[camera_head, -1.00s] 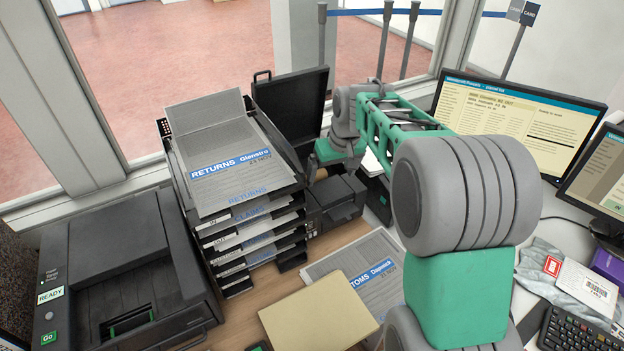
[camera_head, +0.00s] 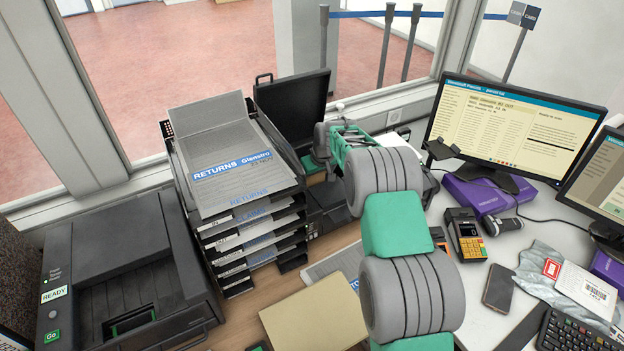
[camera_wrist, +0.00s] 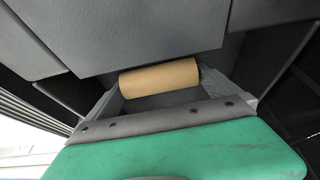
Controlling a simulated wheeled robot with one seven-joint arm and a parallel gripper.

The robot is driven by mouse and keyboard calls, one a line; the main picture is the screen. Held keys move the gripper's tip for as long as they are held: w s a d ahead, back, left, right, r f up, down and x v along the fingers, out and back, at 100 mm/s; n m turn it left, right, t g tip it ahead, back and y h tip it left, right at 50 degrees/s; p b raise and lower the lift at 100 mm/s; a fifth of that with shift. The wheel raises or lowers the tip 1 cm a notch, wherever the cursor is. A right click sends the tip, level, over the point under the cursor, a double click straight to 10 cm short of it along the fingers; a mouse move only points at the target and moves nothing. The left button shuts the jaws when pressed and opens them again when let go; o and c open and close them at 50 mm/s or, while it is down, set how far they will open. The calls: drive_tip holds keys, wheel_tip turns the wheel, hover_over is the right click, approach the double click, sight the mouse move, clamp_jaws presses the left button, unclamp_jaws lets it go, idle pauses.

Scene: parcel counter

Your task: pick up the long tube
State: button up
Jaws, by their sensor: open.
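A brown cardboard tube (camera_wrist: 158,78) lies crosswise near the middle of the wrist view, against dark grey surfaces. Only a short brown length shows, and I cannot tell whether more is hidden. My gripper (camera_wrist: 162,92) is open, with its green and grey body filling the lower part of that view. The tube shows just beyond it, between the finger sides; I cannot tell whether they touch it.
A stacked paper tray (camera_head: 245,215) stands left of my arm, and an open black case (camera_head: 290,105) is behind it. A black printer (camera_head: 130,265) is at far left. A card terminal (camera_head: 466,236), phone (camera_head: 499,287), purple box (camera_head: 482,195) and monitor (camera_head: 510,130) are at right.

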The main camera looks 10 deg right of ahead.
drive_tip(key=c, duration=1)
drive_tip(key=shift+r, duration=0.15)
